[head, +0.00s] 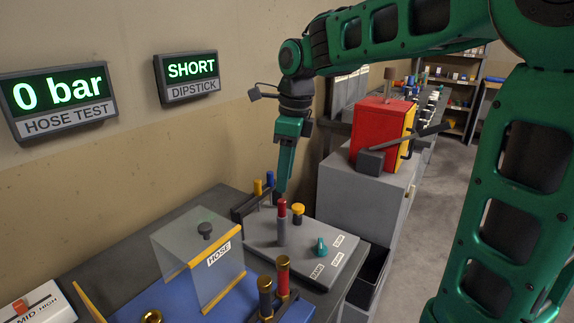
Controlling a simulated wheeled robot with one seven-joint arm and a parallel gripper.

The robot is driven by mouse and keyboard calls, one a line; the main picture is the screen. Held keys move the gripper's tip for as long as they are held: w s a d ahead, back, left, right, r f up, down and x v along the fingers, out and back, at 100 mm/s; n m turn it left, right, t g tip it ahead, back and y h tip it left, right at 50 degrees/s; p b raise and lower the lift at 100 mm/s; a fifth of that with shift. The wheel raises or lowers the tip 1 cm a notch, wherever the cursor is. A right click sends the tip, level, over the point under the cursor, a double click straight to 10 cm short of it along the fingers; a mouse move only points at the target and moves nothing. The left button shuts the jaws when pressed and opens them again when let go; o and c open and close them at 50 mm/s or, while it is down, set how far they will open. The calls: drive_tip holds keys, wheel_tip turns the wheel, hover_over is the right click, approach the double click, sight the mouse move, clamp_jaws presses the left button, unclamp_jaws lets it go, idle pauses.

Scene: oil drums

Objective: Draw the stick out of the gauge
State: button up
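My gripper (281,190) points down above a grey plate (262,236) on the bench. Its tip is just above or beside the top of a grey post with a red upper part (282,208), which stands upright on the plate and may be the stick in its gauge. I cannot tell whether they touch. The fingers show edge-on, so their opening is hidden. A yellow-capped post (298,211) and a teal knob (321,246) are on the same plate. Yellow and blue handles (269,180) stand behind. A wall sign (188,78) reads "SHORT DIPSTICK".
A clear cover marked HOSE (185,250) stands at the left, with red and brass fittings (283,275) in front. A red and yellow box with a lever (382,130) stands on a grey cabinet at the right. Another sign (60,95) reads "0 bar". Floor is open at the right.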

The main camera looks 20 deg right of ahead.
sight(282, 201)
drive_tip(key=f, duration=0.8)
drive_tip(key=shift+w+a+f, duration=0.1)
drive_tip(key=shift+w+a, duration=0.15)
drive_tip(key=shift+a, duration=0.15)
clamp_jaws()
